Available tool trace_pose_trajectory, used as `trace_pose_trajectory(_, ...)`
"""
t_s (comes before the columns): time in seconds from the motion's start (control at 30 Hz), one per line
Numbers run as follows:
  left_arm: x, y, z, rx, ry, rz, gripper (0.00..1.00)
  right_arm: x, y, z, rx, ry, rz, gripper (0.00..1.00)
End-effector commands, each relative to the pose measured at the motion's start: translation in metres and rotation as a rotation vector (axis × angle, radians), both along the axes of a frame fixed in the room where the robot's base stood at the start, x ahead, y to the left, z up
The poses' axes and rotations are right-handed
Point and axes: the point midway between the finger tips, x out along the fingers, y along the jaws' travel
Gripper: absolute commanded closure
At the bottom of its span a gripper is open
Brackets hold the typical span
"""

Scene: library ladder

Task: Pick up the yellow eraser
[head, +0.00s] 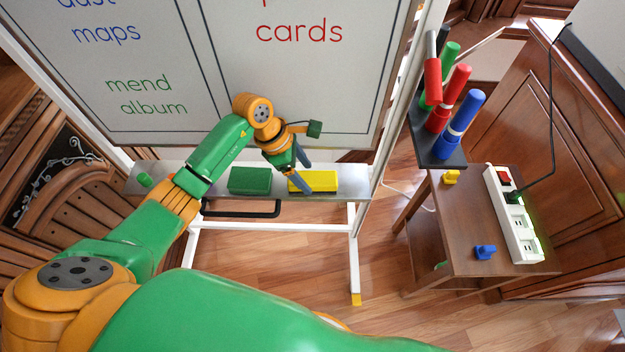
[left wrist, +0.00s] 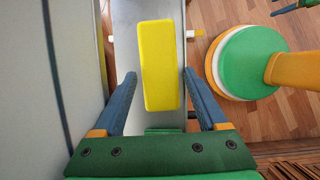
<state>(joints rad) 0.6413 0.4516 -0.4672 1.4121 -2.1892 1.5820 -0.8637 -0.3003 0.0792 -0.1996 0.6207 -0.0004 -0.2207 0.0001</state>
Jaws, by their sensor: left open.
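The yellow eraser (head: 318,181) lies on the whiteboard's metal tray (head: 218,188), toward its right end. In the left wrist view the yellow eraser (left wrist: 159,65) sits between the lines of the two open fingers, its near end between the fingertips, with a gap on each side. My left gripper (head: 300,171) is open and empty, over the left end of the eraser; it also shows in the left wrist view (left wrist: 159,78). I cannot tell its exact height above the tray. My right gripper is not clearly in view.
A green eraser (head: 250,180) lies on the tray left of the yellow one. The whiteboard (head: 290,85) rises directly behind the tray. A marker holder (head: 437,150) is at the right, above a small wooden table (head: 475,225) with a power strip (head: 513,215).

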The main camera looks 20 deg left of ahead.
Motion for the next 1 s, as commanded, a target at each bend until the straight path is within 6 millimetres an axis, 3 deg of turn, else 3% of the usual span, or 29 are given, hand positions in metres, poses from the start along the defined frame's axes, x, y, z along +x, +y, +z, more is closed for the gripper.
trace_pose_trajectory(0.27, 0.001, -0.003, -0.008, 0.000, -0.001, -0.001, 0.25, 0.000, 0.000, -0.001, 0.000, 0.000, 0.000, 0.50)
trace_pose_trajectory(0.53, 0.001, -0.003, -0.008, 0.000, -0.001, -0.001, 0.95, 0.000, 0.000, -0.001, 0.001, -0.001, 0.000, 0.50)
trace_pose_trajectory(0.83, 0.002, -0.002, -0.003, 0.001, -0.004, 0.001, 0.96, 0.000, 0.000, -0.001, 0.001, 0.000, 0.000, 0.50)
trace_pose_trajectory(1.0, 0.002, -0.002, 0.026, 0.004, -0.008, -0.002, 0.96, 0.000, 0.000, -0.001, 0.000, 0.000, 0.000, 0.50)
